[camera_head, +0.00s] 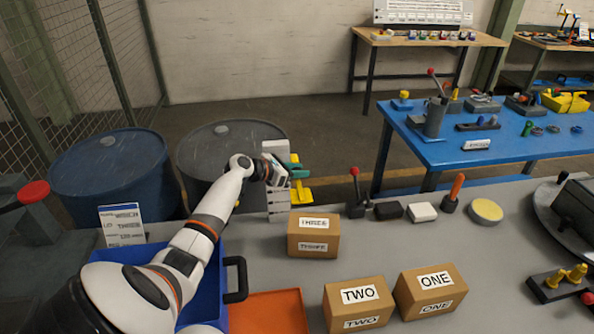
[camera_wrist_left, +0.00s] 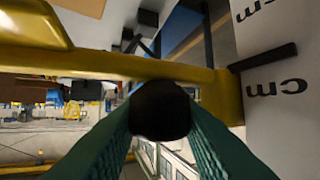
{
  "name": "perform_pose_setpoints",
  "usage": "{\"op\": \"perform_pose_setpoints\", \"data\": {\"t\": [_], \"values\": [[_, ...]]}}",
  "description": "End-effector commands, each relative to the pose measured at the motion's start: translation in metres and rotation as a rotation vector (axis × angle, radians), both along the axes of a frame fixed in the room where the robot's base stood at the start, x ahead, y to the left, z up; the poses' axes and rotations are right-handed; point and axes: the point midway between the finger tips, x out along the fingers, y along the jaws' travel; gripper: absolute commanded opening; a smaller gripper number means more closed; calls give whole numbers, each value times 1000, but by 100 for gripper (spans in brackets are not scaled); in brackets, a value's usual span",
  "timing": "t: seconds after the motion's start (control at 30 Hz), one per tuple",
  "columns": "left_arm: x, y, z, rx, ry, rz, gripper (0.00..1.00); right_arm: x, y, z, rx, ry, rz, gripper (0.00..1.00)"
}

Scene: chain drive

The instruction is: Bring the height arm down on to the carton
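The height arm (camera_head: 301,196) is yellow and stands out from a white upright scale (camera_head: 278,205) behind the carton marked THREE (camera_head: 313,236). In the left wrist view its yellow bar (camera_wrist_left: 110,64) crosses the picture beside the scale plate (camera_wrist_left: 285,85), which is marked cm. My left gripper (camera_head: 293,170) has green fingers. In the left wrist view they meet the two sides of a dark round knob (camera_wrist_left: 160,110) on the bar. Cartons TWO (camera_head: 358,304) and ONE (camera_head: 430,291) sit nearer the front. The gap under the height arm is hard to judge. My right gripper is out of view.
A blue crate (camera_head: 236,278) and an orange tray (camera_head: 270,312) lie at front left. A red-knobbed lever (camera_head: 356,190), dark and white blocks, and a yellow-topped disc (camera_head: 486,210) stand along the back. Grey bench surface is clear right of carton THREE.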

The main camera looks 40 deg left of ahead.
Motion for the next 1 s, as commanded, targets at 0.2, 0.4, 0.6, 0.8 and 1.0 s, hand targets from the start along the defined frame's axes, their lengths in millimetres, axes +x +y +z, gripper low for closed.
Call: {"op": "perform_pose_setpoints", "data": {"t": [0.2,0.4,0.6,0.8,1.0], "values": [[0,0,-8,-2,1,1,0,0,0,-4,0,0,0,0],[0,0,-60,-6,2,1,0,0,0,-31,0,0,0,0],[0,0,-104,-4,0,2,0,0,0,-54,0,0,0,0],[0,0,-114,-2,1,0,0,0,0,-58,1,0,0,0],[0,0,-113,-1,1,-1,0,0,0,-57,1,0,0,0]]}}
